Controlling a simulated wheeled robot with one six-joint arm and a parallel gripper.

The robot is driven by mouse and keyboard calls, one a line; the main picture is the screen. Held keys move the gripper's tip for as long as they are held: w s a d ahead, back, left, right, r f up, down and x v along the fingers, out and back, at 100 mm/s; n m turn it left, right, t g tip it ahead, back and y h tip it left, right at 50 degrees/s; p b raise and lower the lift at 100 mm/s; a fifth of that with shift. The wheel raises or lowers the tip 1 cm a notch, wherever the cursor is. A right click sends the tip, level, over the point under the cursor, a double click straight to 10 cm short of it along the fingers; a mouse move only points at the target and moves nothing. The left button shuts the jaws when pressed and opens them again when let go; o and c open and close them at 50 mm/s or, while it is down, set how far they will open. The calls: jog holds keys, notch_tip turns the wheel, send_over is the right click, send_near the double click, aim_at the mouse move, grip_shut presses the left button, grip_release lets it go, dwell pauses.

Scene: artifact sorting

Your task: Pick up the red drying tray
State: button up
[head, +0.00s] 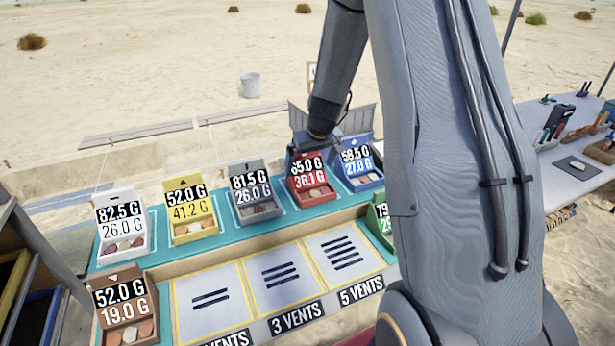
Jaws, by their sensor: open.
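The red drying tray (294,184) stands in the back row of trays on a teal strip. Its upright back panel reads 65.0 G and 36.1 G, and a few small pieces lie in its shallow front. My gripper (318,146) is at the top of the red tray's back panel, coming down from above and behind. The jaws are open. The fingertips are small and dark here, and I cannot tell whether they touch or straddle the panel.
A grey tray (237,196) stands left of the red one and a blue tray (373,181) close on its right. Yellow (175,214), white (103,239), brown (96,306) and green (377,219) trays stand around. Marked pads (283,289) in front are empty.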

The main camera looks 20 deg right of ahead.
aim_at(308, 171)
jog(key=shift+p+x, duration=0.95)
jog(key=shift+x, duration=1.7)
jog(key=shift+w, duration=0.2)
jog(key=shift+r, duration=0.1)
jog(key=c, duration=1)
